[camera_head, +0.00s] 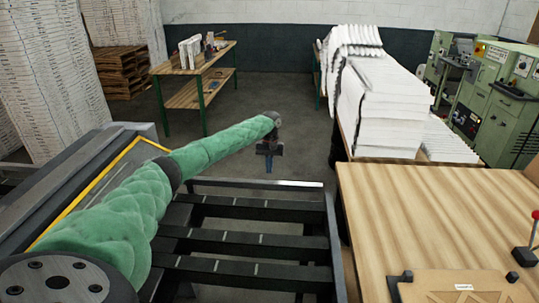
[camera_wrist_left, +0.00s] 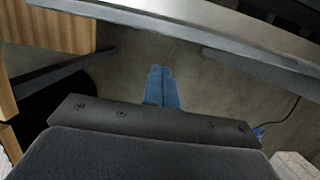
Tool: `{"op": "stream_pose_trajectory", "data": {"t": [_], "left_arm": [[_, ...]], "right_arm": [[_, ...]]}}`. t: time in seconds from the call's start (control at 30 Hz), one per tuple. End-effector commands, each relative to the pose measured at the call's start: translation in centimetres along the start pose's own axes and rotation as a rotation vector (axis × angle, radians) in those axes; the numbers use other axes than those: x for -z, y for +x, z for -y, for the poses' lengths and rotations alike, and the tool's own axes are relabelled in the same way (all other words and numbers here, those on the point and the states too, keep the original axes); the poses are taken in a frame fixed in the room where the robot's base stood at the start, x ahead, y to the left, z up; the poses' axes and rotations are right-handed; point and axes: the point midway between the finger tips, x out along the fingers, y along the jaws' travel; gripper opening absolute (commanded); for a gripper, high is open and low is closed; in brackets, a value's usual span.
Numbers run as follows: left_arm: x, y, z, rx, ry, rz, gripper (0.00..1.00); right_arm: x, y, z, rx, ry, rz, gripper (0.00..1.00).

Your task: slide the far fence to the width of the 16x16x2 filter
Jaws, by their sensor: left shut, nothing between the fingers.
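The far fence (camera_head: 255,184) looks like the grey metal-topped bar across the far end of a dark slatted frame. A metal bar (camera_wrist_left: 215,27), probably the same fence, crosses the top of the left wrist view. My left gripper (camera_head: 268,168) hangs just beyond the bar in the head view, pointing down. Its blue fingers (camera_wrist_left: 162,82) are together with nothing between them, apart from the bar in the wrist view. I cannot tell which item is the 16x16x2 filter. My right gripper is in neither view.
The slatted frame has dark crossbars (camera_head: 245,240) with light marks. A wooden table (camera_head: 440,205) stands to its right, with a red-knobbed lever (camera_head: 535,215). White stacked filters (camera_head: 385,110) stand behind it. A green-legged bench (camera_head: 205,70) stands at the back left.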

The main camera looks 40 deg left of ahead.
Motion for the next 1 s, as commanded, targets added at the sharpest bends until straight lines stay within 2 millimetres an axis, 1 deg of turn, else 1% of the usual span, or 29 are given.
{"op": "stream_pose_trajectory", "data": {"t": [0.03, 0.1, 0.17, 0.3, 0.5, 0.7, 1.0], "left_arm": [[-0.1, 0.3, 0.0, 0.0, 0.0, 0.001, 0.0], [-0.1, 1.3, 0.0, 0.001, -0.001, 0.001, 0.0], [-1.0, 1.1, 0.1, 0.002, 0.001, -0.001, 0.0], [-2.4, 1.6, 0.1, 0.001, 0.002, -0.001, 0.0], [-3.6, 2.1, 0.0, 0.001, 0.001, -0.001, 0.0], [-3.9, 2.4, 0.0, 0.0, 0.001, -0.001, 0.0], [-3.9, 2.4, 0.0, 0.0, 0.0, -0.001, 0.0]], "right_arm": [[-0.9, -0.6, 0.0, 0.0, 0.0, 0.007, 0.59], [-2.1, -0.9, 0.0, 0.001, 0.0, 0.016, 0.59], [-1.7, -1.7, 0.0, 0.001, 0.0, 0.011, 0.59], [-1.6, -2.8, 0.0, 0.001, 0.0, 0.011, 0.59], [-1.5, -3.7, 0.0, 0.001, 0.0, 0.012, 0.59], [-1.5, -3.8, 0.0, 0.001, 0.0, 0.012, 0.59], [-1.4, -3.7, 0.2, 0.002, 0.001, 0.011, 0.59]]}}
